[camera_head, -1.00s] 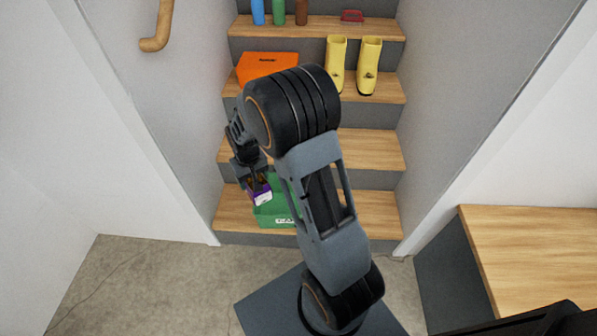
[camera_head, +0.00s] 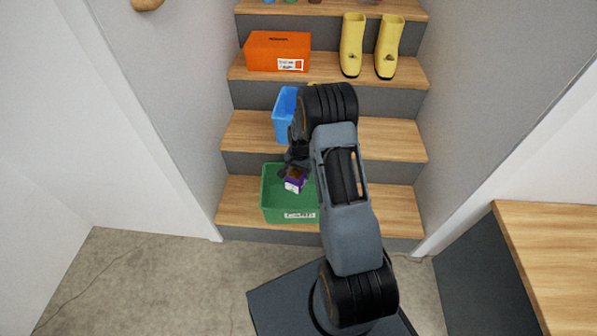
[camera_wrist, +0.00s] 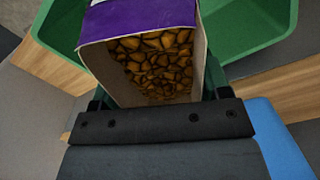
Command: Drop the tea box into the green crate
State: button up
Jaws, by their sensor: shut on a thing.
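The tea box (camera_head: 295,183) is purple and white. My gripper (camera_head: 296,170) is shut on it and holds it over the green crate (camera_head: 270,205), which stands on the lowest wooden step. In the wrist view the tea box (camera_wrist: 140,20) shows a purple side and a face with brown pieces, close against the dark gripper (camera_wrist: 160,115). The green crate (camera_wrist: 255,25) shows behind the box on both sides. The exact gap between box and crate is hard to tell.
A blue crate (camera_head: 285,115) stands one step higher, partly behind my arm. An orange box (camera_head: 278,52) and yellow boots (camera_head: 353,45) are on the step above. Walls flank the stairs, and a wooden bench top (camera_head: 550,255) is at the right.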

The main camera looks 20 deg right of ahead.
aim_at(299, 178)
jog(key=shift+f+b, duration=1.55)
jog(key=shift+f, duration=0.7)
jog(key=o, duration=1.1)
notch_tip(299, 178, up, 14)
jog(key=p, duration=0.5)
jog(key=shift+f, duration=0.1)
